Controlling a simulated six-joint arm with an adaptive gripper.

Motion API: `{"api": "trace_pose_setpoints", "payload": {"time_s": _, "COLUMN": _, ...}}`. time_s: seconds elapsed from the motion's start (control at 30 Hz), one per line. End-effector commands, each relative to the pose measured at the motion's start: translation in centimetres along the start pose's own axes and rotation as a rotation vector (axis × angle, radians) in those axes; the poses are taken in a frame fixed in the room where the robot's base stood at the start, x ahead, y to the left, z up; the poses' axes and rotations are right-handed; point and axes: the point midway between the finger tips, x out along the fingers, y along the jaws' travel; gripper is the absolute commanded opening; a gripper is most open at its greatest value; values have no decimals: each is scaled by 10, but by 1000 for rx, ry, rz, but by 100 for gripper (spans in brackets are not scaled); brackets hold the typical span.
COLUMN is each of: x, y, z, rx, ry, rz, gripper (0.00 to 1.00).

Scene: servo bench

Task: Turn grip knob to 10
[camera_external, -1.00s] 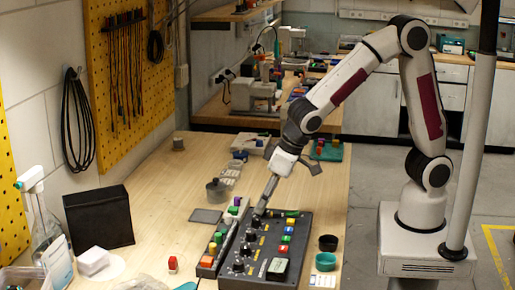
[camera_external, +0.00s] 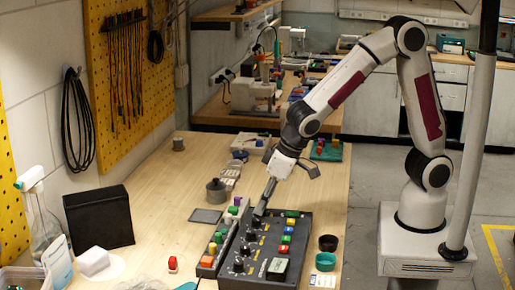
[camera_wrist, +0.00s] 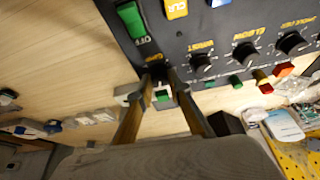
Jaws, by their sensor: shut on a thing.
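The grip knob (camera_wrist: 158,71) is a small dark knob at the panel's edge, beside a yellow label, in the wrist view. My gripper (camera_wrist: 163,77) has its two fingers on either side of the knob and is shut on it. In the external view my gripper (camera_external: 259,213) reaches down to the far left part of the dark control panel (camera_external: 297,221). The knob is hidden by the fingers there. I cannot read the knob's pointer or any scale.
The wrist (camera_wrist: 203,63), elbow (camera_wrist: 245,53) and shoulder (camera_wrist: 291,41) knobs line up beside it. A green OFF switch (camera_wrist: 131,18) is close by. A rack with coloured pieces (camera_external: 208,261) stands left of the panel.

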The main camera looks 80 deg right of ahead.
Motion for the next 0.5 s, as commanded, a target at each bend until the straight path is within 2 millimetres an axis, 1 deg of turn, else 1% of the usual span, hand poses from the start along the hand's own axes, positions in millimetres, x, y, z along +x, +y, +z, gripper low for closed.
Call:
{"api": "trace_pose_setpoints", "payload": {"time_s": 0.27, "x": 0, "y": 0, "z": 0, "rx": -28, "ry": 1, "rz": -13, "gripper": 0}}
{"api": "trace_pose_setpoints", "payload": {"time_s": 0.5, "x": 0, "y": 1, "z": 0, "rx": -86, "ry": 1, "rz": -36, "gripper": 0}}
